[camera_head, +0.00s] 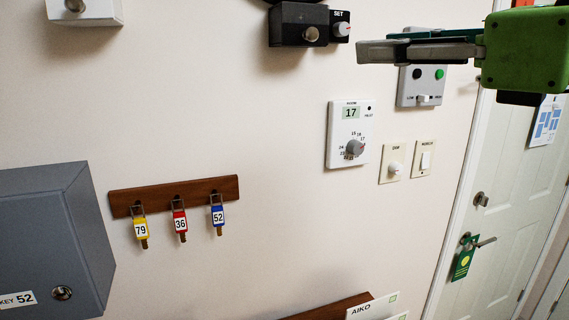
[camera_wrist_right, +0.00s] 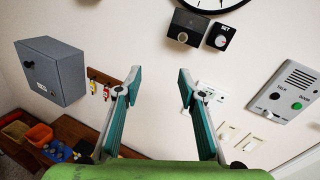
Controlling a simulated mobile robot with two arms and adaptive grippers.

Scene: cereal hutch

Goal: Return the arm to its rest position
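My right gripper (camera_head: 375,50) reaches in from the upper right in the head view, with a green body and grey-tipped fingers pointing left. In the right wrist view its two teal-padded fingers (camera_wrist_right: 159,75) stand well apart with only bare wall between them, so it is open and empty. It appears in front of the wall, overlapping the intercom panel (camera_head: 423,83) in the head view. I cannot tell the exact gap to the wall. My left gripper is in neither view.
The wall carries a thermostat (camera_head: 348,134), a black SET box (camera_head: 300,27), a dimmer (camera_head: 393,162), a switch (camera_head: 424,159) and a key rack (camera_head: 172,194) with three tagged keys. A grey key box (camera_head: 50,235) stands left. A door (camera_head: 500,170) is at right.

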